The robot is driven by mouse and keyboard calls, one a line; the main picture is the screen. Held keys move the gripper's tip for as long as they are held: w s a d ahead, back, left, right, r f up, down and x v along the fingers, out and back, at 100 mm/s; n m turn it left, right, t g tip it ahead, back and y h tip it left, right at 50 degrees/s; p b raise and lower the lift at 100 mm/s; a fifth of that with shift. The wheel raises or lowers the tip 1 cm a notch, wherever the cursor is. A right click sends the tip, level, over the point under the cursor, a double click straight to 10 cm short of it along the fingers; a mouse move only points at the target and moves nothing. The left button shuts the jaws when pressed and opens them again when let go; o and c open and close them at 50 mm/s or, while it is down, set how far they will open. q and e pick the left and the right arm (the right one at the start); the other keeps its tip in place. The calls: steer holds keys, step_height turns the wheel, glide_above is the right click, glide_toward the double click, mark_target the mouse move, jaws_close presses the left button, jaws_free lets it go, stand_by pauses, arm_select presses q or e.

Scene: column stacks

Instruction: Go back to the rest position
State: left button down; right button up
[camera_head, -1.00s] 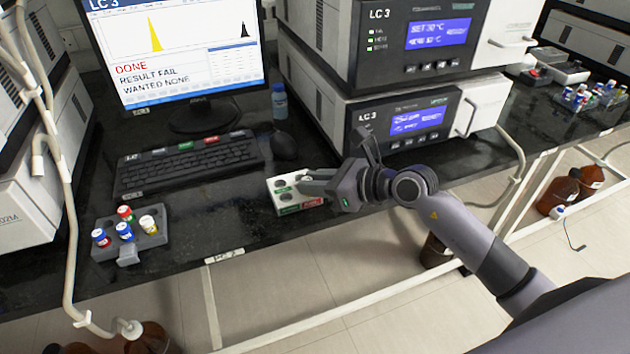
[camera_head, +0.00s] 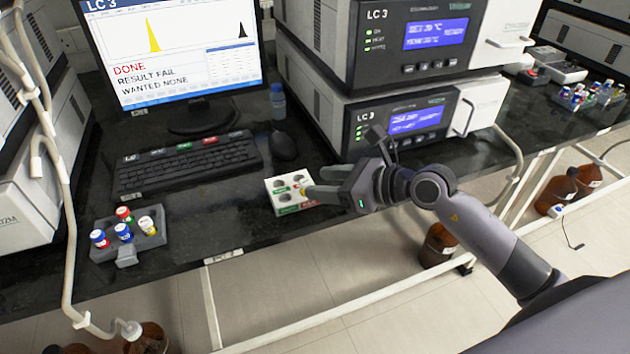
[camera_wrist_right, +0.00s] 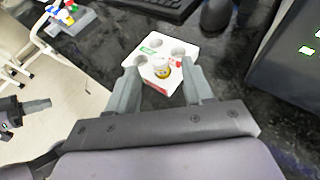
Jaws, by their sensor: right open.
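My right gripper (camera_head: 312,190) is beside the right side of a small white block with round wells (camera_head: 283,208). In the right wrist view its fingers (camera_wrist_right: 157,88) are spread apart and empty. A white-capped vial with a yellow band (camera_wrist_right: 162,68) stands in one well of the white block (camera_wrist_right: 148,50), between the fingers as seen there; I see no finger touching it. The other wells look empty. A dark part with a grey finger (camera_wrist_right: 30,107) at the left edge of the right wrist view looks like my left gripper; its jaw state is unclear.
A grey rack (camera_head: 152,240) with several capped vials stands at the left front. A keyboard (camera_head: 185,165), mouse (camera_head: 283,146) and monitor (camera_head: 180,55) stand behind the block. The stacked LC 3 instruments (camera_head: 400,120) rise close behind my right gripper. The bench front edge is close by.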

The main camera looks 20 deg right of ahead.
steer(key=v, duration=0.4)
steer(key=s+a+r+m+t+y+p, duration=0.3)
steer(key=s+a+m+y, duration=0.1)
steer(key=m, duration=0.5)
arm_select(q)
step_height(320, 180, up, 8)
steer(key=a+p, duration=0.1)
steer(key=p, duration=0.6)
steer(key=shift+s+a+f, duration=0.15)
steer(key=shift+s+f, duration=0.1)
steer(key=shift+s, duration=0.2)
arm_select(e)
steer(key=s+d+f+m+g+h, duration=0.1)
steer(key=s+f+m+h, duration=0.4)
steer(key=m, duration=1.1)
steer(key=s+d+f+m+g+h, duration=0.1)
steer(key=s+f+m+h, duration=0.4)
steer(key=m, duration=1.2)
steer(key=s+d+f, duration=0.1)
steer(key=s+f, duration=0.3)
steer(key=f, duration=0.1)
steer(key=shift+s+f+g+h, duration=0.3)
steer(key=shift+s+f+h, duration=0.1)
